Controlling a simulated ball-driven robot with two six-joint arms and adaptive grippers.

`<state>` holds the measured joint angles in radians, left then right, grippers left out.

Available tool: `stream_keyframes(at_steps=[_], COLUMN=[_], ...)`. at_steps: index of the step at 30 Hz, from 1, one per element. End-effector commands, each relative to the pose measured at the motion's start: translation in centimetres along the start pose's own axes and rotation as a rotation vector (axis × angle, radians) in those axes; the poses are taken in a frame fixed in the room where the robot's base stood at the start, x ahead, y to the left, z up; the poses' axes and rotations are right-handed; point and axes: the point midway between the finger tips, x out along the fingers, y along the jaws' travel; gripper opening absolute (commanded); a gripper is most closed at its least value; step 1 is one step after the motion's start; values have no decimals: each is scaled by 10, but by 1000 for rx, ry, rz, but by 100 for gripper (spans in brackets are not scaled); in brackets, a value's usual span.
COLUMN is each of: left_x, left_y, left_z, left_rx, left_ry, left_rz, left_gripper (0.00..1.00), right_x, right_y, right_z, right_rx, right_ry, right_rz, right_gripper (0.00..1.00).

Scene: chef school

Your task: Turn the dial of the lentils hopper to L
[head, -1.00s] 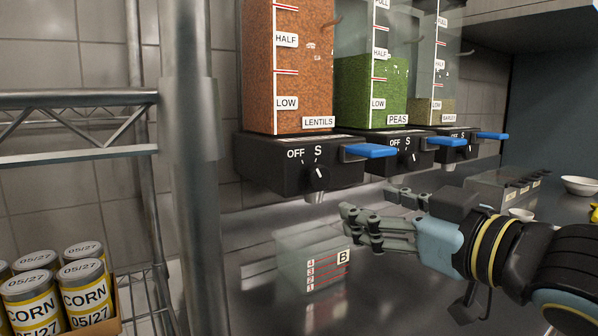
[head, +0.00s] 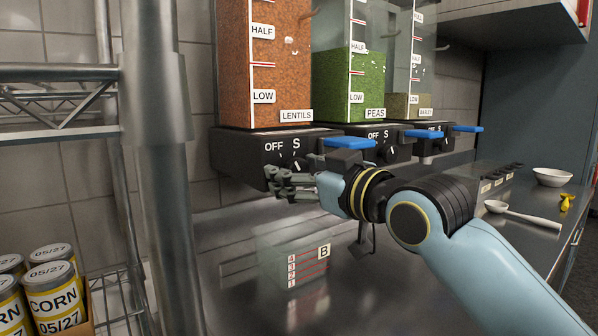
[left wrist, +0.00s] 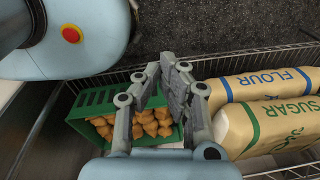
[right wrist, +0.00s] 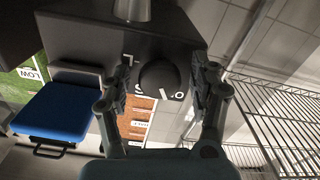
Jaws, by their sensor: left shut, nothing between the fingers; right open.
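The lentils hopper (head: 263,75) is filled with orange-brown lentils and stands on a black base (head: 240,158) marked OFF and S. In the head view its dial is mostly hidden behind my right gripper (head: 275,181). In the right wrist view the round black dial (right wrist: 160,78) with a white line sits between the spread fingers of my right gripper (right wrist: 163,92). The fingers are on either side of it; I cannot tell whether they touch it.
Peas (head: 350,85) and barley (head: 403,103) hoppers stand to the right, with blue levers (head: 348,142) sticking out. A clear box marked B (head: 300,262) is below. A metal rack (head: 155,200) with corn cans (head: 52,290) stands left. Flour (left wrist: 268,85) and sugar (left wrist: 270,128) bags are near my left gripper.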

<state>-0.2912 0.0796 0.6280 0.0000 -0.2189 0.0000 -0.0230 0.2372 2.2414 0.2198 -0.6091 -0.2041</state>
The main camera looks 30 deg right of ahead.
Motion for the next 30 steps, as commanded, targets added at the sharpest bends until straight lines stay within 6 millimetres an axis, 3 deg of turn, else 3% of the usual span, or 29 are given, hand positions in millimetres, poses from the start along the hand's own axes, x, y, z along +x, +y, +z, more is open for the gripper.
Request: stream_keyframes(at_steps=[4,17,30], left_x=[0,0,-19], left_y=[0,0,-1], left_z=[5,14,8], left_rx=[0,1,0], left_ry=[-8,-21,-15], left_rz=[0,1,0], left_gripper=[0,0,0], right_x=[0,-1,-1], right_y=[0,0,1], right_z=[0,0,-3], right_rx=[0,0,108], right_ry=[0,-1,-3], right_rz=[0,0,-1], right_gripper=[61,5,5])
